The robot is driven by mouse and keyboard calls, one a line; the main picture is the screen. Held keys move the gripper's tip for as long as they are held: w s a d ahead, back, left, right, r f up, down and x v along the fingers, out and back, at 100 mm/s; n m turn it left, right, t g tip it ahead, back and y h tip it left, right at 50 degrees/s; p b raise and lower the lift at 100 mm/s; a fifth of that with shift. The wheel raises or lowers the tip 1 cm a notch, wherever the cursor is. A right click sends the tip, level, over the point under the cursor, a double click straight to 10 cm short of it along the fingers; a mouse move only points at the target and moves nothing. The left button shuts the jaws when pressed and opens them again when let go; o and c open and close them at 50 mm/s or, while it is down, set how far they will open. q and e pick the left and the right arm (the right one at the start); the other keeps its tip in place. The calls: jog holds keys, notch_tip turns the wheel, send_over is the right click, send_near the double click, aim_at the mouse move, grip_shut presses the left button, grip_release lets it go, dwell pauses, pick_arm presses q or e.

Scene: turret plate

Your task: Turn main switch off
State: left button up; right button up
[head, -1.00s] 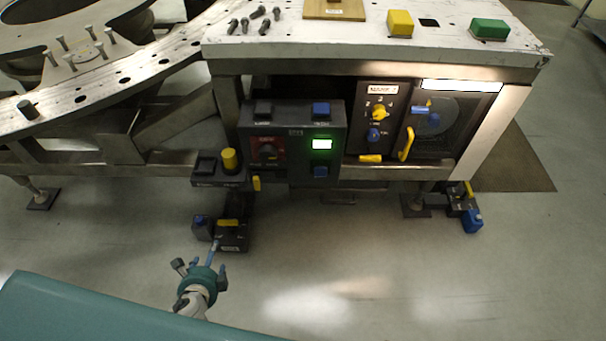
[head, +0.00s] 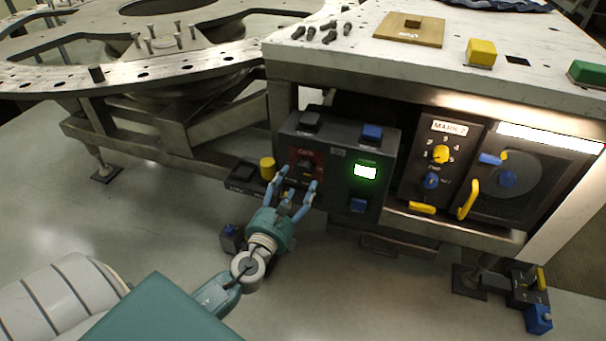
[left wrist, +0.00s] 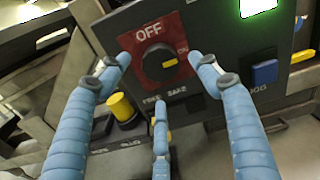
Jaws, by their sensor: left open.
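The main switch (left wrist: 158,62) is a black rotary knob on a red plate marked OFF at the top. A yellow mark on the knob points right, toward the plate's right-hand label. In the head view the switch (head: 306,167) is on the left of a dark control box (head: 343,195). My left gripper (head: 298,190) is open just in front of the plate. In the left wrist view its blue fingers (left wrist: 160,75) stand on either side of the knob and below it. They look apart from it, though contact is hard to judge. My right gripper is not in view.
The box has a lit green display (head: 365,171) and blue buttons (head: 357,205). A yellow button (head: 267,168) stands close by on the left. The Mark 2 panel (head: 437,165) and a yellow-handled door (head: 510,180) are to the right. The tabletop (head: 370,55) overhangs above.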

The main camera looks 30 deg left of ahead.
aim_at(302, 173)
pick_arm(q)
jog(key=x, duration=0.5)
jog(key=c, duration=1.2)
